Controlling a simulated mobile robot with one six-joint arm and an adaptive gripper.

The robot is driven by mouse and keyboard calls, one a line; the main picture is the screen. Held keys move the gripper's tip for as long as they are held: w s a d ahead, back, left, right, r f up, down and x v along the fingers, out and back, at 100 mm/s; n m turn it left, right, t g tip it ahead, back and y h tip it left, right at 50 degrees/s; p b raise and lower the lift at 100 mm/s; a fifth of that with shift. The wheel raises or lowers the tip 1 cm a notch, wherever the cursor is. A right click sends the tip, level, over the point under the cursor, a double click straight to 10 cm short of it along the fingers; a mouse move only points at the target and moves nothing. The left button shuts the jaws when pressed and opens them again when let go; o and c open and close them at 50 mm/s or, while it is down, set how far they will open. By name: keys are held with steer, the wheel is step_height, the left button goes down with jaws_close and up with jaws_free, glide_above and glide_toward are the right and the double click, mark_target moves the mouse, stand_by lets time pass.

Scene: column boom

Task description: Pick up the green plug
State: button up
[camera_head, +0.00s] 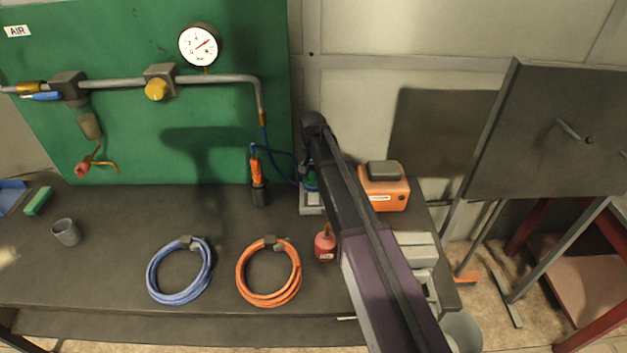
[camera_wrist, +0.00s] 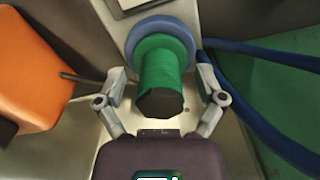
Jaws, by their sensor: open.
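The green plug (camera_wrist: 160,65) shows in the wrist view as a green cylinder with a dark end and a blue ring (camera_wrist: 160,40) around its far part. My gripper (camera_wrist: 160,82) is open, with one finger on each side of the plug. I cannot tell whether either finger touches it. In the head view a sliver of the green plug (camera_head: 311,179) shows beside my arm, above a grey base (camera_head: 312,203). My arm hides the rest of it and my gripper there.
An orange box (camera_head: 386,188) stands right of the plug. Blue hoses (camera_wrist: 265,58) run close on the plug's right in the wrist view.

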mark_target(313, 166)
stand_by(0.4)
jaws_close()
steer(key=shift+r, duration=0.25)
step_height(313, 166, up, 3)
steer(key=p, duration=0.3)
steer(key=s+a+p, duration=0.1)
steer(key=s+a, duration=0.1)
steer(key=s, duration=0.5)
steer(key=s+a+r+p, duration=0.1)
steer(key=s+a, duration=0.2)
steer(key=s, duration=0.5)
steer(key=shift+a+r, duration=0.3)
